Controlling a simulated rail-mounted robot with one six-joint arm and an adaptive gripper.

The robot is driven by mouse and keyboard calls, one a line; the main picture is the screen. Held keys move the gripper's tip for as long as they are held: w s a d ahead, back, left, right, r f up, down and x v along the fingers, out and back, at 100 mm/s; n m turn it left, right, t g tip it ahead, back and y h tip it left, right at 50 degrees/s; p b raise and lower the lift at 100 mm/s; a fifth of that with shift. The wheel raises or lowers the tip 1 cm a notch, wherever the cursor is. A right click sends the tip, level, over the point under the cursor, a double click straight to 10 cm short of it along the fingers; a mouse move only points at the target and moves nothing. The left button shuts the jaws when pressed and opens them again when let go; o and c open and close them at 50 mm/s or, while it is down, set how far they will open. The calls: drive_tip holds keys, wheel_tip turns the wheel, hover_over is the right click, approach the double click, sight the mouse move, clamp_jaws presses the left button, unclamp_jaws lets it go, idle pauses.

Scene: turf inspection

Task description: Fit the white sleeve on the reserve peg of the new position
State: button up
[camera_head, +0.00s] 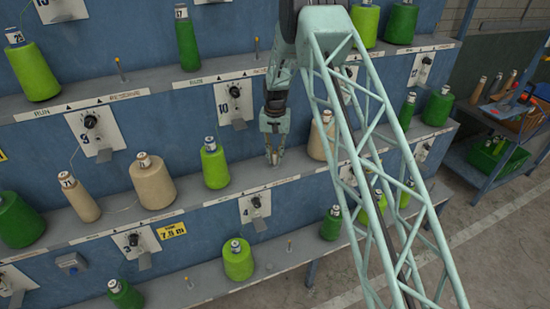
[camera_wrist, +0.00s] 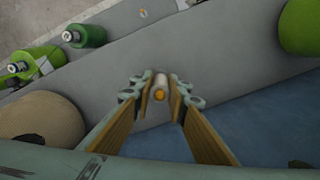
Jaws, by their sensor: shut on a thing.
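My gripper (camera_head: 274,158) points down, low over the middle shelf, right of a bright green cone. In the wrist view its two fingers (camera_wrist: 160,92) are shut on the small white sleeve (camera_wrist: 160,80). A round, brass-coloured end (camera_wrist: 159,95) shows at the sleeve's near end. It looks like a peg tip inside the sleeve, but I cannot tell how far down the sleeve sits. No bare peg shows beside the fingers on this shelf.
The green cone (camera_head: 214,163) stands left of my gripper and a beige cone (camera_head: 318,136) close to its right. The dial panel marked 10 (camera_head: 233,103) is above left. Bare brass pegs stand on the upper shelf (camera_head: 119,69) and lower shelf (camera_head: 289,245).

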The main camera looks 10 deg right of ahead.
drive_tip(key=shift+f+b, duration=0.6)
drive_tip(key=shift+f, duration=0.55)
idle(0.4)
drive_tip(key=o, duration=0.9)
drive_tip(key=shift+r, duration=0.15)
drive_tip(key=shift+r, duration=5.9)
